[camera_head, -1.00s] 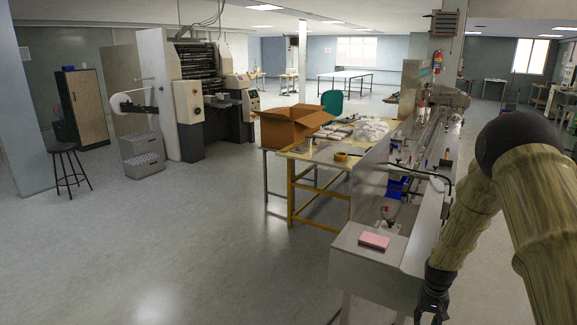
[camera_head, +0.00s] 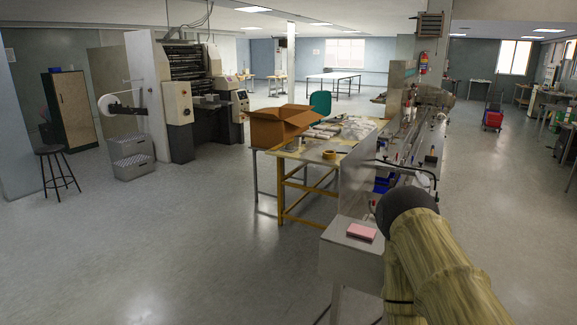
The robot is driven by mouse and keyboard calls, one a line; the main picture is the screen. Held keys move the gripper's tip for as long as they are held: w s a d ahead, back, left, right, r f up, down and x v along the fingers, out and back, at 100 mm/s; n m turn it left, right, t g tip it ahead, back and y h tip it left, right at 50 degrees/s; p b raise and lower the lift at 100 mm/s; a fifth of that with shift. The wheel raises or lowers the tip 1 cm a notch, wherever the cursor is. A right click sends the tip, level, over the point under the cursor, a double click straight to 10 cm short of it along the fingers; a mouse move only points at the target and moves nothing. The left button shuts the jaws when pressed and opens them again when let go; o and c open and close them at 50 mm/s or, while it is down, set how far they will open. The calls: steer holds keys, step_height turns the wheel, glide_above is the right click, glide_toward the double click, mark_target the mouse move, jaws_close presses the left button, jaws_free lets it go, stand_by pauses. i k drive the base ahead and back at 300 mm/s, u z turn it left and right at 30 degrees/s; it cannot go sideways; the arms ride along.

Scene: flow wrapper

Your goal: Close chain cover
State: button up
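The flow wrapper (camera_head: 352,188) is a long grey metal machine running away from me, right of centre. Its near end holds a flat grey top with a pink block (camera_head: 361,231) on it. Rods, small fittings and blue parts (camera_head: 381,185) show along its length. I cannot single out the chain cover; my arm hides part of the machine's near right side. My arm, with a dark joint and a wood-patterned sleeve, reaches in from the lower right. My gripper is out of sight in the present view.
A yellow-legged table (camera_head: 290,185) with an open cardboard box (camera_head: 281,124) and a tape roll (camera_head: 329,154) stands left of the machine. A stool (camera_head: 57,168) and a large machine (camera_head: 175,95) are further left.

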mark_target(355, 166)
steer(key=u, duration=0.55)
steer(key=k, duration=0.7)
steer(key=u, duration=0.85)
steer(key=k, duration=0.55)
steer(key=u, duration=0.55)
steer(key=i, duration=1.5)
steer(key=z, duration=0.4)
steer(key=i, duration=1.6)
steer(key=z, duration=1.3)
steer(key=i, duration=0.95)
steer(key=z, duration=1.5)
steer(key=i, duration=0.5)
steer(key=z, duration=0.25)
steer(key=k, duration=0.3)
steer(key=u, duration=0.85)
steer(key=i, duration=0.1)
steer(key=z, duration=0.45)
